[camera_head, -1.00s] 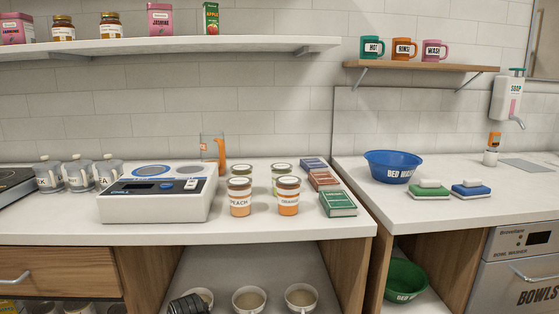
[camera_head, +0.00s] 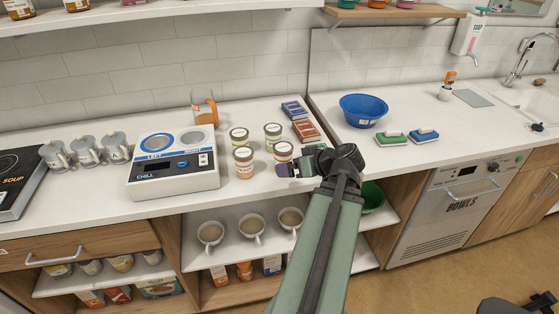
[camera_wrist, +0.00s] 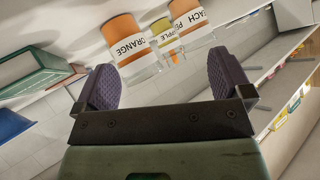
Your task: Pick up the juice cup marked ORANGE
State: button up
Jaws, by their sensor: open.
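The juice cup marked ORANGE (camera_head: 283,153) stands upright on the counter, at the front right of a small group of cups. In the wrist view the ORANGE cup (camera_wrist: 126,42) lies ahead of my fingertips, nearer the left finger, with its label readable. My gripper (camera_head: 288,169) is low beside the cup, at its front right in the head view. In the wrist view my gripper (camera_wrist: 165,82) has its two purple finger pads wide apart with nothing between them. The arm hides part of the counter edge.
The PEACH cup (camera_head: 243,162) stands close left of ORANGE, with two more cups (camera_head: 239,137) (camera_head: 273,132) behind. A green box (camera_wrist: 38,72) lies near the left finger in the wrist view. The chill unit (camera_head: 170,170) stands left; a blue bowl (camera_head: 363,112) stands right.

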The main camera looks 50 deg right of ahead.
aim_at(284, 148)
jog(key=s+d+r+n+t+h, duration=0.2)
jog(key=s+d+r+t, duration=0.1)
jog(key=d, duration=0.1)
jog(key=shift+n, duration=0.3)
jog(key=b+x, duration=0.2)
jog(key=x, duration=0.3)
jog(key=shift+a+f, duration=0.1)
jog(key=shift+f, duration=0.05)
jog(key=shift+w, duration=0.5)
jog(key=b+x, duration=0.1)
jog(key=x, duration=0.4)
jog(key=shift+w, duration=0.15)
jog(key=c, duration=1.1)
